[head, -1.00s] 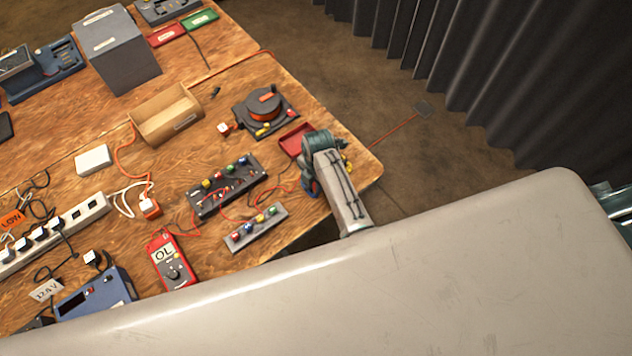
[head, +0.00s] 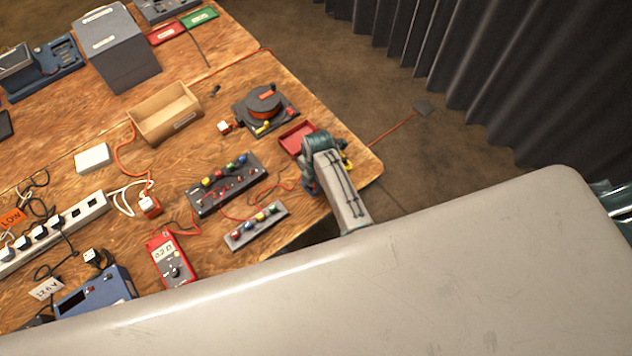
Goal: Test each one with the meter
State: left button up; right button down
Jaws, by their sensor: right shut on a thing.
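The red meter (head: 172,258) lies on the wooden bench at the lower left of centre. Its display seems to read 0.2 with an ohm sign. Red leads run from it past a dark block (head: 228,190) with several coloured caps and a smaller grey block (head: 256,226) with several coloured caps. My right gripper (head: 309,185) is low at the bench's right edge, right of these blocks, where the red leads lead. It is shut, but my arm hides most of what it holds, perhaps a lead or probe. My left gripper is out of view.
A red tray (head: 296,137) lies just beyond my right arm, with a cable reel (head: 264,104) behind it. An open wooden box (head: 165,113), white power strip (head: 62,228) and blue power unit (head: 100,292) stand further left. A green tray (head: 199,17) is at the back.

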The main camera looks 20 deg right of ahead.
jog(key=shift+f, duration=0.25)
dwell(0.8)
jog(key=c, duration=1.3)
grip_release()
jog(key=shift+o, duration=0.3)
jog(key=shift+o, duration=1.1)
jog(key=shift+r, duration=3.75)
jog(key=shift+f, duration=0.1)
